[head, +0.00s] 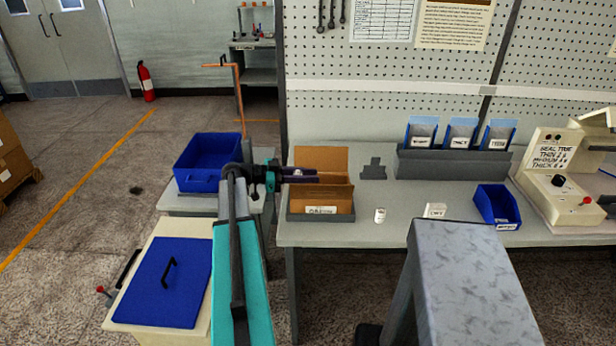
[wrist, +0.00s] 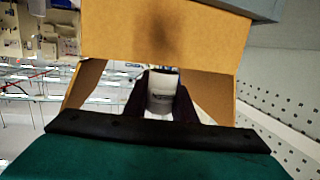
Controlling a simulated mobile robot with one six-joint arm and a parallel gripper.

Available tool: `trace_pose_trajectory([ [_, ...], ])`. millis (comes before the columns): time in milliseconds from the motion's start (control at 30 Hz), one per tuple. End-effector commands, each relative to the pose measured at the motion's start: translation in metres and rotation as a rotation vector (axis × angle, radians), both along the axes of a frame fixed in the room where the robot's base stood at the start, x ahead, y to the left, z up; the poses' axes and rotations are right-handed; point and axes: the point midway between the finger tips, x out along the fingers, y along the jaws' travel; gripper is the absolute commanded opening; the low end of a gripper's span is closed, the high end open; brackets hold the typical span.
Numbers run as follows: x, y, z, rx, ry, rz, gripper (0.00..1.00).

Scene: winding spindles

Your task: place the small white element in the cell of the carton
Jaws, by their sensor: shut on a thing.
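My gripper (head: 314,175) is at the open brown carton (head: 328,203), coming from the left, with its dark fingers over the carton's mouth. In the wrist view my gripper (wrist: 162,84) is shut on the small white element (wrist: 161,92), a white cylinder with dark print, held between both fingers. Only a bit of the white element (head: 298,173) shows in the head view. The carton (wrist: 165,34) also fills the upper middle of the wrist view, its cardboard around the fingers. The cell's floor is hidden, and I cannot tell the element's height over it.
A similar white cylinder (head: 380,215) and a white block (head: 435,210) stand on the bench (head: 345,235) right of the carton. A blue bin (head: 497,207) and a cream machine (head: 560,180) are farther right.

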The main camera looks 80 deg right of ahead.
Motion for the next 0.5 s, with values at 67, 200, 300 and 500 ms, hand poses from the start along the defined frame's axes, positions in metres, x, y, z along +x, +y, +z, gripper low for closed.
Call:
trace_pose_trajectory([
  [67, 0.0001, 0.0000, -0.0020, 0.000, 0.000, 0.000, 0.02],
  [200, 0.0001, 0.0001, -0.0035, 0.000, 0.000, 0.000, 0.02],
  [300, 0.0002, 0.0001, -0.0045, 0.000, 0.000, 0.000, 0.02],
  [500, 0.0003, 0.0001, -0.0066, 0.000, 0.000, 0.000, 0.02],
])
